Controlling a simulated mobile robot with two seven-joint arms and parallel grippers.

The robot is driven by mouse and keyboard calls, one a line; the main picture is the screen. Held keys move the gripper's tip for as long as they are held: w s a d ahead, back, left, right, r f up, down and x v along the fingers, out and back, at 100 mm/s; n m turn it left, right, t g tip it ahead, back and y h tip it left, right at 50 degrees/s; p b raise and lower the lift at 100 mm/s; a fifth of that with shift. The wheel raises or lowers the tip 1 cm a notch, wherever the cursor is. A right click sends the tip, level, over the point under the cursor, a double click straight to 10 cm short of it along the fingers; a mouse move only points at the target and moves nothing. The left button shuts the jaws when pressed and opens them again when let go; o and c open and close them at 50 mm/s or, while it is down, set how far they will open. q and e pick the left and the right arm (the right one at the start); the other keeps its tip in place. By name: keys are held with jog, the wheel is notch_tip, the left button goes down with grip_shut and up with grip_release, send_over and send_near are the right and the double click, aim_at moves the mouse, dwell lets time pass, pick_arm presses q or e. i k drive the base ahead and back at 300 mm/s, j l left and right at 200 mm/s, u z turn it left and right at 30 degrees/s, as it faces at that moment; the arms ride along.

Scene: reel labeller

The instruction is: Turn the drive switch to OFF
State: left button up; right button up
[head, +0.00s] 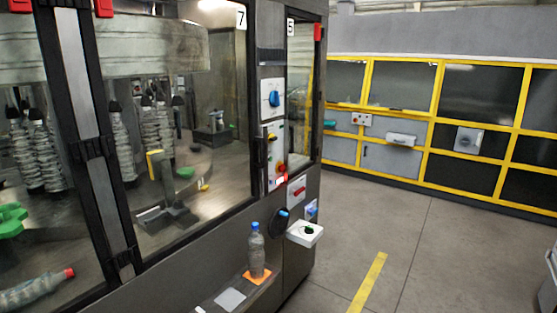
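Several controls sit on the dark front of the labeller (225,255), and their labels are too small to read, so I cannot tell which one is the drive switch. A blue rotary knob (273,98) is on a white plate at the top. Below it is a pale panel (275,150) with a dark handle or knob and a red and yellow button (281,168). A small plate with a red handle (298,191) is lower right. Their positions cannot be read. Neither of my grippers is in view.
A bottle with a blue cap (257,250) stands on an orange pad on a low ledge. Open floor (425,250) lies to the right, before a yellow-framed machine (433,120).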

aim_at(272, 138)
jog(key=u, duration=0.4)
jog(key=i+l+u, duration=0.3)
jog(key=u, duration=0.2)
jog(key=i+l+u, duration=0.25)
jog(key=l+u, duration=0.25)
jog(key=i+l+u, duration=0.1)
jog(key=l, duration=0.2)
jog(key=i+l, duration=0.15)
jog(key=l, duration=0.2)
jog(key=i+l+u, duration=0.15)
jog(key=l, duration=0.2)
